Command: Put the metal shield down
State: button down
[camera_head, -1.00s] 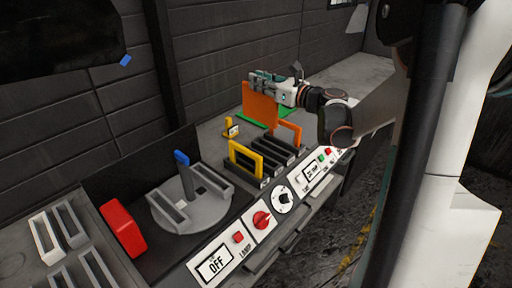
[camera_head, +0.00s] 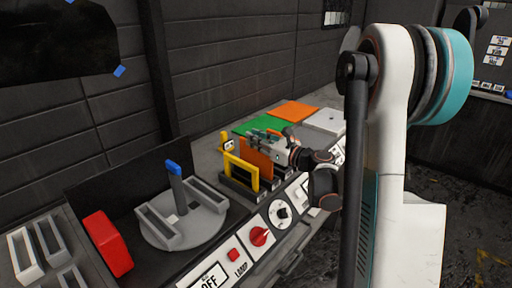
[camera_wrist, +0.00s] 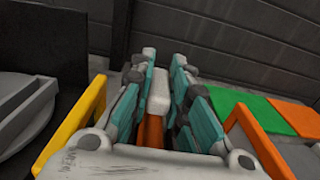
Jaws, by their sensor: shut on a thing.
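My gripper (camera_head: 278,146) is shut on an upright orange plate (camera_head: 256,152), the only held thing that could be the shield; it looks orange, not bare metal. The plate is at the dark slotted rack (camera_head: 238,187), behind a yellow frame (camera_head: 232,172). In the wrist view, the teal fingers (camera_wrist: 157,95) close around an orange strip (camera_wrist: 153,130), with the yellow frame (camera_wrist: 82,118) to the left and an orange frame (camera_wrist: 258,140) to the right. The plate's lower edge is hidden, so I cannot tell whether it is seated in a slot.
Green (camera_head: 256,126), orange (camera_head: 292,111) and pale grey (camera_head: 325,121) flat squares lie on the bench behind. A small yellow piece (camera_head: 226,140) stands by the wall. A round grey turntable (camera_head: 185,226) with a blue-topped post and a red block (camera_head: 107,243) are left. Control knobs line the front.

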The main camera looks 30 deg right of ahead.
jog(key=shift+f, duration=0.95)
jog(key=shift+f+b, duration=0.15)
jog(key=shift+b, duration=0.2)
jog(key=c, duration=1.5)
grip_release()
jog(key=shift+c, duration=0.2)
jog(key=shift+r, duration=0.25)
jog(key=shift+s+d+p, duration=0.2)
jog(key=shift+s+p, duration=0.1)
jog(key=shift+p, duration=0.05)
jog(key=p+v, duration=0.2)
jog(key=v, duration=0.9)
jog(key=shift+s, duration=0.2)
